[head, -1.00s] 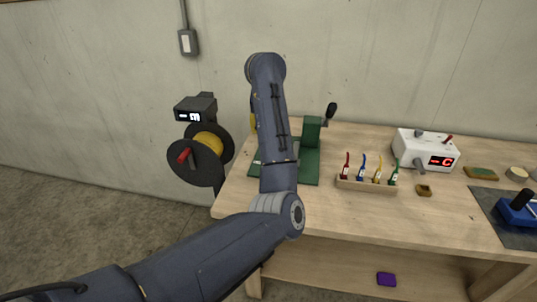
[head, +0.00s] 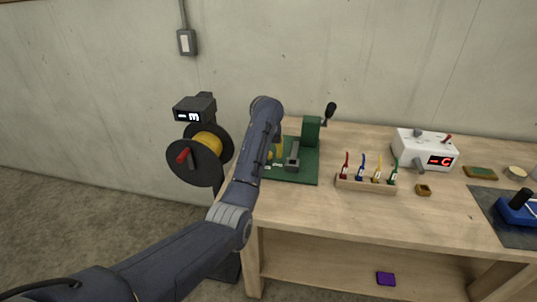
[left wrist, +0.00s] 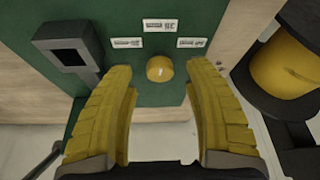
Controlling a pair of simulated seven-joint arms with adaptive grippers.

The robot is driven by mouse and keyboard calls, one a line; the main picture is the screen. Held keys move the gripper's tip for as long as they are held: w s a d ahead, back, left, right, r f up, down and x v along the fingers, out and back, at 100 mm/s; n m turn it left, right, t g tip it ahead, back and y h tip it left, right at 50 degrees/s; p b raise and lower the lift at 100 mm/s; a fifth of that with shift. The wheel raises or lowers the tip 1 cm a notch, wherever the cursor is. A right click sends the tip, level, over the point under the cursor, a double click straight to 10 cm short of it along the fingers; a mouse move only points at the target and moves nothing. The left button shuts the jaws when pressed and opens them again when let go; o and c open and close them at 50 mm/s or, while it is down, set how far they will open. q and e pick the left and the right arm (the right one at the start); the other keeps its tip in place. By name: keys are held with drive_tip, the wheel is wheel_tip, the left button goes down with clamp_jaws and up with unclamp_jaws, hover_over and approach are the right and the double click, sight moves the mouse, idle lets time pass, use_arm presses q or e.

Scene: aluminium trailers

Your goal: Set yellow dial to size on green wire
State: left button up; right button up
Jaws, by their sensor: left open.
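The yellow dial (left wrist: 160,68) is a small round knob on the green plate in the left wrist view. Three white labels (left wrist: 160,25) sit around it, too small to read. My left gripper (left wrist: 163,95) is open, its yellow fingers on either side of the dial and apart from it. In the head view my gripper (head: 277,148) is partly hidden behind my arm, over the green machine (head: 312,165), and the dial cannot be made out. A green-topped piece (head: 394,174) with a white tag stands at the right end of a wooden rack. My right gripper is out of view.
The rack (head: 365,186) also holds red, blue and yellow pieces. A black spool (head: 190,170) with yellow wire stands left of the bench (head: 300,212). A white box (head: 425,148) with a red display and a blue tool (head: 517,212) are farther right.

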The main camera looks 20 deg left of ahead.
use_arm(q)
drive_tip(key=shift+x, duration=0.9)
drive_tip(key=shift+c, duration=0.4)
clamp_jaws()
